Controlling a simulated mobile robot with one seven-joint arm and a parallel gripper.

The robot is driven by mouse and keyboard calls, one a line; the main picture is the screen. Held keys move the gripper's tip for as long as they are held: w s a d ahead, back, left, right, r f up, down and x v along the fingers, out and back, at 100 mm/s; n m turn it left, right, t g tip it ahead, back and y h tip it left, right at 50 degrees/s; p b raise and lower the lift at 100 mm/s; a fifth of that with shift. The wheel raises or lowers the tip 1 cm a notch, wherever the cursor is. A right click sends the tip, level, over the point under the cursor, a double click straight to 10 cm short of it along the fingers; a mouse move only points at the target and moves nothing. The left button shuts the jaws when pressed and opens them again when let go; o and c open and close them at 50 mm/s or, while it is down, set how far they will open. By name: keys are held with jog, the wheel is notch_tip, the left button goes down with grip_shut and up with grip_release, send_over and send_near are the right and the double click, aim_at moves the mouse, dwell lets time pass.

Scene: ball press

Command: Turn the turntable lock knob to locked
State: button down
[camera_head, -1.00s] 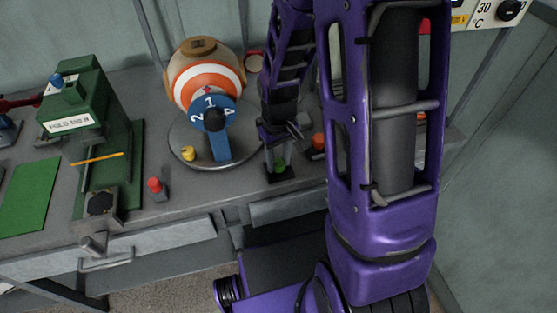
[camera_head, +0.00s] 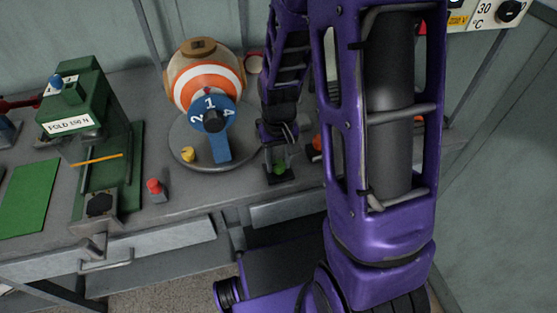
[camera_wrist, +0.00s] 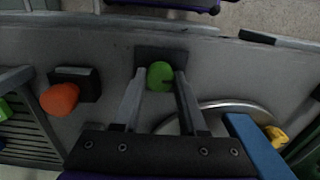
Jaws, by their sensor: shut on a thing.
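A green knob (camera_head: 280,168) on a dark square base stands at the bench's front edge, right of the round grey turntable (camera_head: 183,143). In the wrist view the green knob (camera_wrist: 160,75) sits between my two fingertips, with a dark mark on its face. My gripper (camera_wrist: 160,82) is shut on this knob, and it comes down from above in the head view (camera_head: 279,150). No lock label can be read on the knob.
An orange knob (camera_wrist: 60,98) stands on the bench close beside my gripper, mostly hidden by my arm in the head view. A red button (camera_head: 155,186) and a green press (camera_head: 85,120) stand to the left. A green mat (camera_head: 28,195) lies further left.

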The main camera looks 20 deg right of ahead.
aim_at(279, 163)
jog(key=shift+c, duration=2.2)
grip_release()
jog(key=shift+r, duration=0.1)
notch_tip(279, 163, up, 17)
jog(key=p, duration=0.3)
jog(key=shift+r, duration=0.15)
jog(key=shift+w, duration=0.1)
